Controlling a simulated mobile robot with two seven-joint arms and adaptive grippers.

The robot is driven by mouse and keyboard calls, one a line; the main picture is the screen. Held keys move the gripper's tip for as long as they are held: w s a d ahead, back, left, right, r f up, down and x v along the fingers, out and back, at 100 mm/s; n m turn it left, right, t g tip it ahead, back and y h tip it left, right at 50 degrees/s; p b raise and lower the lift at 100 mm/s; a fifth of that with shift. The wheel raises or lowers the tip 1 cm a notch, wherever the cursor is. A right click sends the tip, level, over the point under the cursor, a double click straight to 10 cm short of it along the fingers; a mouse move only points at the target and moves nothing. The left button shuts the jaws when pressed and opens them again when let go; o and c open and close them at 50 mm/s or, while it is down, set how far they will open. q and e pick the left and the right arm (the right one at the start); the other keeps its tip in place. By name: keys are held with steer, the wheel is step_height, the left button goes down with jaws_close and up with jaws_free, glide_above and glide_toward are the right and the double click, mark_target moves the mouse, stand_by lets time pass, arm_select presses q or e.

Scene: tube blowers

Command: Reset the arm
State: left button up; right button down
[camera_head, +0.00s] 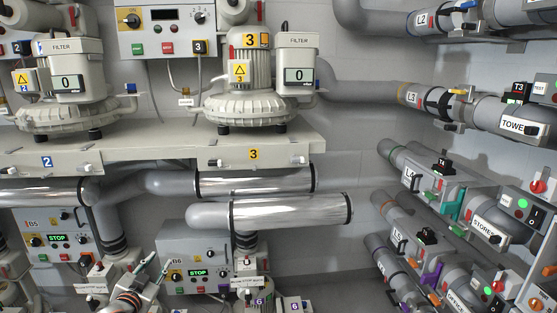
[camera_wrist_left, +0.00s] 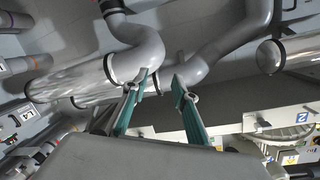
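My left gripper (camera_head: 152,266) shows low in the head view, left of centre, with its arm coming up from the bottom edge. Grey pipes lie beyond the fingertips there; I cannot tell how far away. My right gripper is in neither view.
Two blowers, numbered 2 (camera_head: 66,88) and 3 (camera_head: 248,105), stand on a shelf (camera_head: 130,150). Below are polished pipes (camera_head: 290,212) and a STOP control box (camera_head: 188,262). Labelled pipes and valves (camera_head: 478,110) line the right wall.

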arm_select(q)
steer(key=s+d+f+g+h, duration=0.1)
steer(key=s+d+f, duration=0.4)
steer(key=s, duration=0.7)
steer(key=s+d+f+g+h, duration=0.1)
steer(key=s+d+f+g, duration=0.1)
steer(key=s+d+f, duration=0.4)
steer(key=s+d+f+g+h, duration=0.1)
steer(key=s+d+f, duration=0.4)
steer(key=s, duration=1.5)
step_height(320, 180, down, 5)
steer(key=shift+d+r+n+g, duration=0.1)
steer(key=shift+d+n+g, duration=0.25)
steer(key=shift+g, duration=0.35)
steer(key=shift+s, duration=0.1)
